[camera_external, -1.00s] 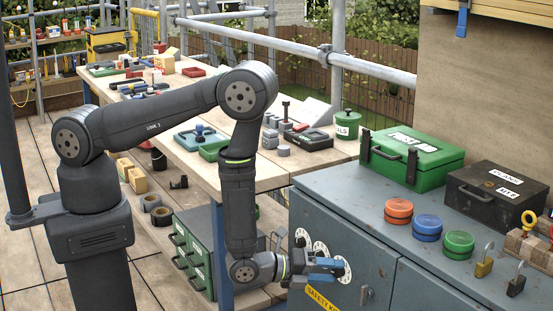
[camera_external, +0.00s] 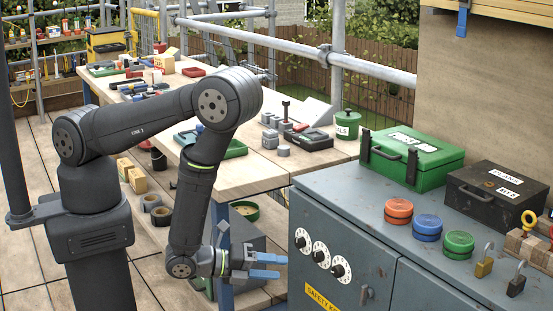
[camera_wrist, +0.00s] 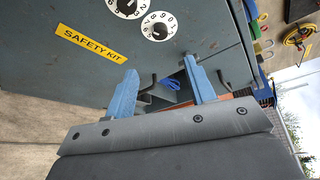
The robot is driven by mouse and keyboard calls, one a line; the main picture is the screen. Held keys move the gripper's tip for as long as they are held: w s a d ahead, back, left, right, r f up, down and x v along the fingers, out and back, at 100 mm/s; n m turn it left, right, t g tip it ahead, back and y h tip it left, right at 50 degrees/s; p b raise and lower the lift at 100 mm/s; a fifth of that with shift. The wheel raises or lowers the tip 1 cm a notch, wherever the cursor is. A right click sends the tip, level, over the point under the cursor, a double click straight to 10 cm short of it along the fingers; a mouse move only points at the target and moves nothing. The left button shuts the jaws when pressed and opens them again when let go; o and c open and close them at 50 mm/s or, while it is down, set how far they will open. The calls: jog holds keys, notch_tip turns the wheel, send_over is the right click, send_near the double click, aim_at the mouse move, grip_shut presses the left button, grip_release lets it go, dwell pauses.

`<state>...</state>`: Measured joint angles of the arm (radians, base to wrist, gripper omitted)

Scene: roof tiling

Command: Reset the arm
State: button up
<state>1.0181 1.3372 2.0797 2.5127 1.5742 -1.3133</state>
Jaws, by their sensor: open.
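My gripper (camera_external: 268,266) has blue fingers and is open and empty. In the external view it hangs low, left of the grey-blue cabinet (camera_external: 375,255) and apart from its front. In the wrist view, the two blue fingers (camera_wrist: 163,95) are spread apart with nothing held between them. Beyond them are the cabinet's door, a yellow "SAFETY KIT" label (camera_wrist: 91,43) and white numbered dials (camera_wrist: 158,26). In the external view three dials (camera_external: 321,253) show in a row on the cabinet front.
The cabinet top holds a green box (camera_external: 412,160), a black box (camera_external: 497,195), coloured round tins (camera_external: 428,227) and padlocks. A wooden workbench (camera_external: 165,122) with tools stands behind my arm. A grey case (camera_external: 240,240) is under the bench, close behind my forearm.

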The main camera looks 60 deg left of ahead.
aim_at(335, 272)
jog(key=x, duration=1.3)
jog(key=shift+w, duration=0.2)
jog(key=shift+w+d, duration=0.25)
jog(key=shift+w, duration=0.05)
jog(key=m, duration=0.1)
jog(key=m+y, duration=0.1)
jog(key=m, duration=0.1)
jog(key=shift+s+r+g+y, duration=0.1)
jog(key=shift+r+g+y, duration=0.05)
jog(key=shift+g+y, duration=0.2)
jog(key=m+y, duration=0.2)
jog(key=shift+d+m+g, duration=0.25)
jog(key=shift+m, duration=0.15)
jog(key=shift+d+m+y, duration=0.2)
jog(key=shift+m+y, duration=0.85)
jog(key=shift+m, duration=0.25)
jog(key=shift+d+m+y, duration=0.1)
jog(key=shift+m+y, duration=0.8)
jog(key=shift+m, duration=0.3)
